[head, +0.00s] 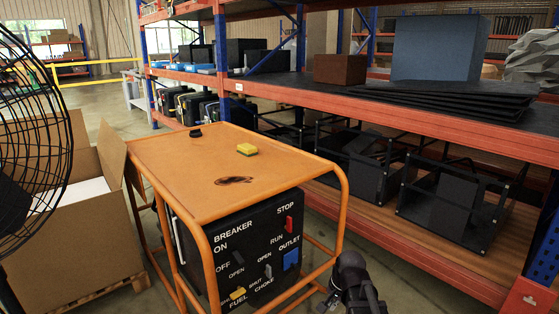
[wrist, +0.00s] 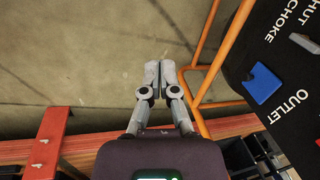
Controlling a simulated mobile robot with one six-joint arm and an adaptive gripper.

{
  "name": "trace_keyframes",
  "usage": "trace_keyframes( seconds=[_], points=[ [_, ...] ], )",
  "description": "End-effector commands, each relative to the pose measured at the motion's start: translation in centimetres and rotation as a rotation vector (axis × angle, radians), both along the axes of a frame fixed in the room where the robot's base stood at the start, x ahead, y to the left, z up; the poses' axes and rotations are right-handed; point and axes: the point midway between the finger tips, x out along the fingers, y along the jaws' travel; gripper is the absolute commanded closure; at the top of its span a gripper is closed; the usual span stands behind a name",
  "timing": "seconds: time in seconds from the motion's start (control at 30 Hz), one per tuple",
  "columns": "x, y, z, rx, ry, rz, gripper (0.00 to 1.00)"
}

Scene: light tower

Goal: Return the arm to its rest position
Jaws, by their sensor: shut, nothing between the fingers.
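My gripper (wrist: 160,68) shows in the wrist view with its two grey fingers together and nothing between them. It points at bare concrete floor, beside an orange frame tube. In the head view my arm (head: 352,285) is at the bottom, just right of the orange-framed generator (head: 245,250); the fingertips cannot be made out there. The generator's black panel carries a red stop switch (head: 289,225), a blue outlet cover (head: 291,259) and yellow fuel lever (head: 237,293). The outlet cover also shows in the wrist view (wrist: 261,83), to the right of my gripper and apart from it.
Shelving (head: 450,130) with black crates stands behind and right. An open cardboard box (head: 85,235) and a black fan (head: 30,140) are at left. Floor right of the generator is clear.

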Motion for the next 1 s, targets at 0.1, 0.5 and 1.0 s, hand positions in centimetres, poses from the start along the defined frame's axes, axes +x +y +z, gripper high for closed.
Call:
trace_keyframes(
  seconds=[0.1,0.5,1.0],
  points=[
    [-2.2,-0.3,0.8,-0.062,0.014,0.173,1.0],
    [-6.1,-1.3,1.8,-0.172,0.066,0.559,1.0],
    [-6.9,-1.6,6.0,-0.195,0.083,0.659,1.0]
  ],
)
